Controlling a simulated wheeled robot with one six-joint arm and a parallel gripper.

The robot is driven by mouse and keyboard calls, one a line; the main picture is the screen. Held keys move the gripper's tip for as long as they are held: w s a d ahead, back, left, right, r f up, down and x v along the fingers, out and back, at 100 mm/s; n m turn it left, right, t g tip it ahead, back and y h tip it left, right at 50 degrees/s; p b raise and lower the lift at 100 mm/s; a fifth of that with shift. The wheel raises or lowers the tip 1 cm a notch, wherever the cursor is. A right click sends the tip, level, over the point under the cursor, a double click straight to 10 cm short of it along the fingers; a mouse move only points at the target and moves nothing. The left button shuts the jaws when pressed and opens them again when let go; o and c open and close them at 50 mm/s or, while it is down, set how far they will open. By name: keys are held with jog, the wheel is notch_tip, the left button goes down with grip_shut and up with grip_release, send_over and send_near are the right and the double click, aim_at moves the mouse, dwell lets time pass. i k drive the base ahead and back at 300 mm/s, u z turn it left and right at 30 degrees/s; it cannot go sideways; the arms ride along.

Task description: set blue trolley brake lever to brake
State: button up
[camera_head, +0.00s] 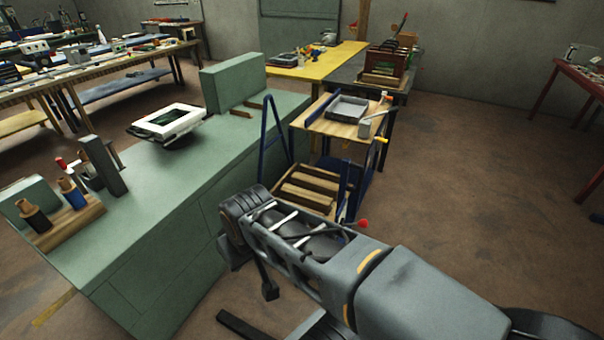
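The blue trolley (345,190) stands right of the green bench, with a blue frame, a wooden top and a slatted wooden lower shelf. A red knob (362,223) on a dark rod shows at the trolley's lower front, just above my arm. It looks like the brake lever, but its mount and any brake marking are hidden or too small to read. A yellow-ended handle (382,141) sticks out at the top right edge. My grey arm crosses the foreground. Dark parts that look like my gripper (250,278) hang at its far end, left of the knob and apart from it; their opening is unclear.
The green bench (200,165) runs close along the left of my arm, with bottles and a white-framed device (167,121) on it. A grey tray (347,108) lies on the trolley top. A yellow table (325,62) stands behind. Open floor (480,190) lies to the right.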

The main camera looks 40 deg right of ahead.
aim_at(362, 223)
jog(key=u, duration=0.15)
jog(key=k, duration=1)
jog(key=z, duration=1.45)
jog(key=i, duration=0.45)
jog(key=u, duration=0.6)
jog(key=k, duration=1.25)
jog(key=z, duration=0.1)
jog(key=i, duration=0.6)
jog(key=z, duration=0.5)
jog(key=i, duration=0.8)
jog(key=u, duration=0.35)
